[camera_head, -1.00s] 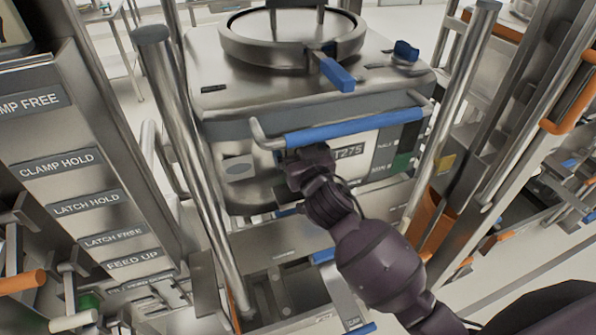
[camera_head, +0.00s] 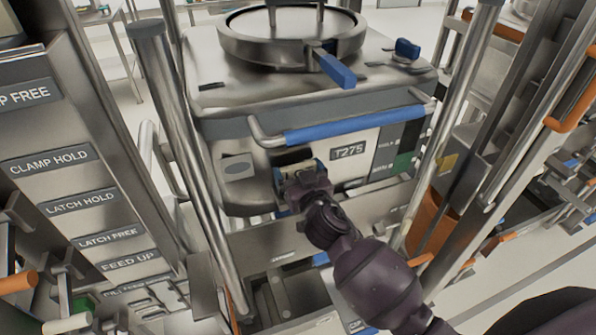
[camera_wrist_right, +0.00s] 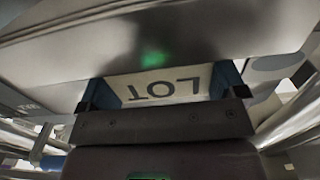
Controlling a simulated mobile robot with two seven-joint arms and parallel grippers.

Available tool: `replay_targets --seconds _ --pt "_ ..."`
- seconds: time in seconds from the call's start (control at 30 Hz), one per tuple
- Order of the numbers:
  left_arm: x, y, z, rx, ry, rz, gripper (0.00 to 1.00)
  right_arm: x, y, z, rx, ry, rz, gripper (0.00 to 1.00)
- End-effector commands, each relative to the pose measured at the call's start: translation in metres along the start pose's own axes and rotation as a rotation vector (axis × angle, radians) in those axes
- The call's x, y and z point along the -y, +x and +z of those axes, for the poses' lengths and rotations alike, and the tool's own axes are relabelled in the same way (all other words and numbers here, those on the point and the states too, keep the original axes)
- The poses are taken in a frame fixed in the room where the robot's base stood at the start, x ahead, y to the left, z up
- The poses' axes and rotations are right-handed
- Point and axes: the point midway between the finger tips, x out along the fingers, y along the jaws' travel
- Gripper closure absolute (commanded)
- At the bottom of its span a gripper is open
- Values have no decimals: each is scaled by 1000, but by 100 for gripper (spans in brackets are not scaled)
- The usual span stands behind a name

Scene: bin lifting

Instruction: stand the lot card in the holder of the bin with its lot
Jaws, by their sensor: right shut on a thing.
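The bin (camera_head: 235,135) is a large steel container with a blue front handle bar (camera_head: 355,125) and a label plate (camera_head: 350,151) that reads T275. My right gripper (camera_head: 298,172) is at the bin's front face, below the handle bar and left of the label. It is shut on the cream lot card (camera_head: 293,157), mostly hidden in the head view. In the right wrist view, the card (camera_wrist_right: 165,87) shows LOT upside down between blue pieces at both sides. My left gripper is out of view.
Steel posts (camera_head: 190,160) stand left and right of the bin. A panel of labels (camera_head: 52,162), such as CLAMP HOLD and LATCH HOLD, is at the left. Orange handles (camera_head: 570,95) stick out at the right. A clamp lever (camera_head: 335,70) is on the lid.

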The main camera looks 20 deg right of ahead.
Motion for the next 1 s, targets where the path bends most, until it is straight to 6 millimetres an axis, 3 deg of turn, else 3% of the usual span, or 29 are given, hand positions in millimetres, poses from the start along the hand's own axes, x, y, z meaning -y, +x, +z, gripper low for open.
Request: replay_targets --seconds 0.07,0.1,0.13,0.5,1.0 --pt "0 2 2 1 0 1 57 0 0 3 1 1 0 35" --pt "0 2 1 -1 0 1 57 0 0 3 1 1 0 5" --pt "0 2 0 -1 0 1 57 0 0 2 1 1 0 1" --pt "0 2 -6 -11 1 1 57 0 -3 -1 1 1 0 0" --pt "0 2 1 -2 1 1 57 0 -82 1 3 4 0 0"
